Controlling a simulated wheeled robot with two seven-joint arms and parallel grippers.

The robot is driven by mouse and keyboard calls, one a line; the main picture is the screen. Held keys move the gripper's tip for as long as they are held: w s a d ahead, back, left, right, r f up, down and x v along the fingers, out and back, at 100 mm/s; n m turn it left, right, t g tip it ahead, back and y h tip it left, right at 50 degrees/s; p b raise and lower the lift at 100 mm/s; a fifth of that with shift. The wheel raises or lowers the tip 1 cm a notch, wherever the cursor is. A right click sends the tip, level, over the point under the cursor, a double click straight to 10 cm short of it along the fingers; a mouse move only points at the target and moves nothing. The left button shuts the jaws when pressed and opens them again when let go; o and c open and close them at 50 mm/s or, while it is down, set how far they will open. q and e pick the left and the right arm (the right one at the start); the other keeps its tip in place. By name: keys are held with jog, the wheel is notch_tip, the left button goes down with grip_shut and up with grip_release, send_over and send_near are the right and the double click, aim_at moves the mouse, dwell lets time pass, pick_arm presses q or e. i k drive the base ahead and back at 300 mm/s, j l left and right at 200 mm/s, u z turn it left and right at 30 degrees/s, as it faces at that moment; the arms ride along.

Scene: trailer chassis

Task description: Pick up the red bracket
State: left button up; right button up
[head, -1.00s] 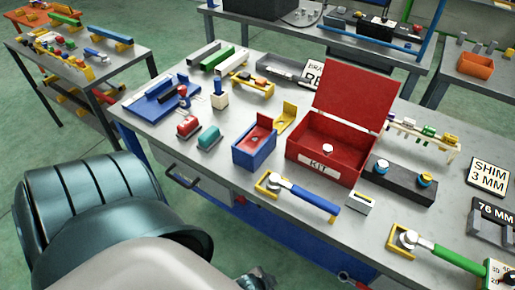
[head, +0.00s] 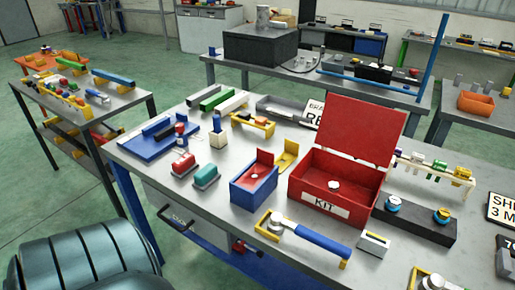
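The red bracket (head: 265,157) is in the head view near the middle of the workbench. It sits in a small open blue box (head: 253,190), with its upright plate standing above the box's rim at the back. Its lower part lies inside the box and is partly hidden by the walls. Neither of my grippers is in view, so whether they are open or shut does not show.
A yellow bracket (head: 288,154) stands just behind the blue box. The open red KIT box (head: 320,203) is close on its right. Red (head: 183,165) and teal (head: 206,177) blocks lie left. A blue-handled clamp (head: 318,241) lies in front on the workbench (head: 150,177).

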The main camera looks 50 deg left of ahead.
aim_at(265, 163)
jog(key=i, duration=0.5)
jog(key=u, duration=1.8)
